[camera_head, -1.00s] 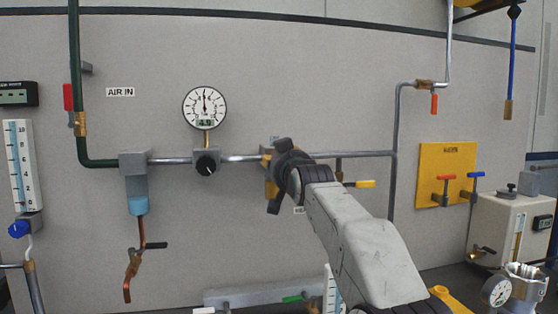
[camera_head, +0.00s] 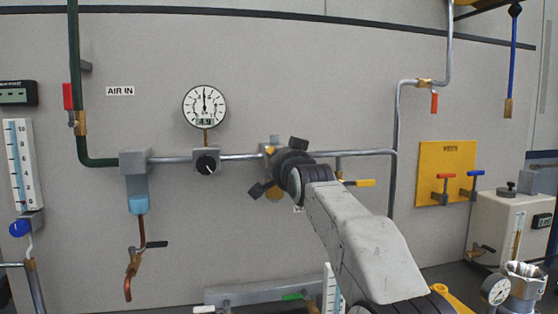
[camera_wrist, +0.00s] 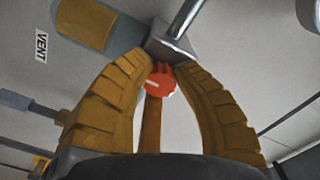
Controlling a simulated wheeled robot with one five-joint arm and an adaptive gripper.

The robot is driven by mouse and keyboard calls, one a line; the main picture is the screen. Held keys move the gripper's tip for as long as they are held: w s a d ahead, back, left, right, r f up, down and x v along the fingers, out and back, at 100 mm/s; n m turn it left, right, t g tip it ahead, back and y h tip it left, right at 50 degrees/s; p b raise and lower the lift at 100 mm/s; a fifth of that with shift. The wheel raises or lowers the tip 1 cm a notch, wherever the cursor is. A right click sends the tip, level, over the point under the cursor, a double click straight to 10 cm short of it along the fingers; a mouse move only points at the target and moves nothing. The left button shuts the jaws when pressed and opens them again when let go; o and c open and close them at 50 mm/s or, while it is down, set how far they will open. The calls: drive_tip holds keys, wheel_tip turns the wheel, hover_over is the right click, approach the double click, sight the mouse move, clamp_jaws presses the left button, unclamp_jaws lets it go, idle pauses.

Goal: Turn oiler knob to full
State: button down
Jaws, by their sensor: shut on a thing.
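A red oiler knob (camera_wrist: 160,82) with a white mark shows in the wrist view, between the two ochre ribbed fingers of my gripper (camera_wrist: 162,66). The fingers close around the knob from both sides. The knob sits by a grey block (camera_wrist: 174,46) on the pipe, beside an amber bowl (camera_wrist: 85,22). In the head view my gripper (camera_head: 278,167) is against the pipe line right of the gauge and hides the knob. Part of the amber bowl (camera_head: 273,193) shows below it. I cannot read the knob's setting.
A round gauge (camera_head: 205,105) stands above a black knob (camera_head: 206,164) left of my gripper. A yellow-handled valve (camera_head: 362,183) is close on the right. A VENT label (camera_wrist: 41,46) shows in the wrist view. The wall above my gripper is clear.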

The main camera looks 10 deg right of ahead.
drive_tip(key=shift+r, duration=0.15)
drive_tip(key=c, duration=0.9)
unclamp_jaws()
drive_tip(key=shift+c, duration=0.2)
drive_tip(key=shift+s, duration=0.1)
drive_tip(key=s, duration=1.1)
drive_tip(key=shift+s, duration=0.4)
drive_tip(key=shift+f, duration=0.2)
drive_tip(key=s+f+n+g+p, duration=0.4)
drive_tip(key=s+f+g, duration=0.3)
drive_tip(key=s+f, duration=0.5)
drive_tip(key=s+f+n+g+p, duration=0.5)
drive_tip(key=s+f, duration=0.8)
drive_tip(key=s, duration=0.7)
drive_tip(key=shift+s+f+g+p, duration=0.2)
drive_tip(key=shift+s+g+p, duration=0.05)
drive_tip(key=shift+g+p, duration=1)
